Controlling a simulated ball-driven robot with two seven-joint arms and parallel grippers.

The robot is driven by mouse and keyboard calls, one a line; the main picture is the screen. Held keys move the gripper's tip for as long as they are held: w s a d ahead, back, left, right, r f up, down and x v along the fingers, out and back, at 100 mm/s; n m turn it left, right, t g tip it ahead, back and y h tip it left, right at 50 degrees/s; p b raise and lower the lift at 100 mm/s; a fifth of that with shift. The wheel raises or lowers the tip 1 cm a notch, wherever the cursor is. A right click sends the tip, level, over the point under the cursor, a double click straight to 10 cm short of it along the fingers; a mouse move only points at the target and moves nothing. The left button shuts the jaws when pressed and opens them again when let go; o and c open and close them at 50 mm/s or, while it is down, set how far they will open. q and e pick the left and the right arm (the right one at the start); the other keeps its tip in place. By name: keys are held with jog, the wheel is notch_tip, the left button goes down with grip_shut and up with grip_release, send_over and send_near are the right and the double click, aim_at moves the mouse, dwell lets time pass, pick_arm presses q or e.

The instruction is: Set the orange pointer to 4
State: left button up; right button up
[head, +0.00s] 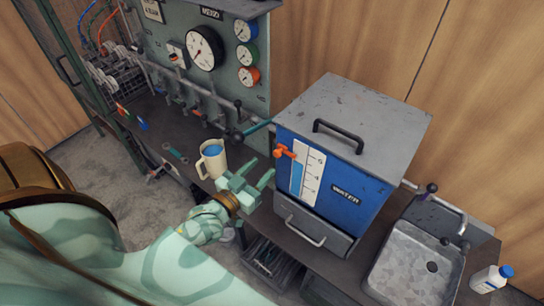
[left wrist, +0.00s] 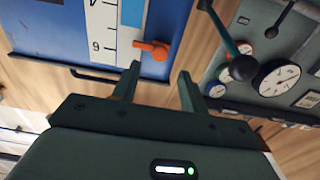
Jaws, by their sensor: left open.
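The orange pointer (head: 285,152) sits at the left edge of the white scale (head: 308,172) on the front of the blue water tank (head: 345,208). It is near the top of the scale. In the left wrist view, which is upside down, the pointer (left wrist: 152,48) is close to the 6 mark, and a 4 shows at the picture's top edge. My left gripper (head: 248,184) is open and empty, in front of the tank, lower left of the pointer. In the left wrist view the pointer lies just beyond the two fingertips (left wrist: 158,82), apart from them. My right gripper is not in view.
A beige jug (head: 212,160) with blue liquid stands on the bench left of my gripper. A dark green lever (head: 250,130) juts out left of the tank. A gauge panel (head: 215,80) is behind. A sink (head: 415,265) and white bottle (head: 490,279) are at right.

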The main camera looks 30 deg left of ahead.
aim_at(276, 155)
pick_arm(q)
jog(key=w, duration=0.5)
jog(key=shift+w+d, duration=0.25)
jog(key=shift+w, duration=0.05)
grip_shut()
notch_tip(276, 155, down, 5)
jog(key=b, duration=0.3)
jog(key=shift+f+b, duration=0.1)
jog(key=shift+b, duration=0.25)
grip_release()
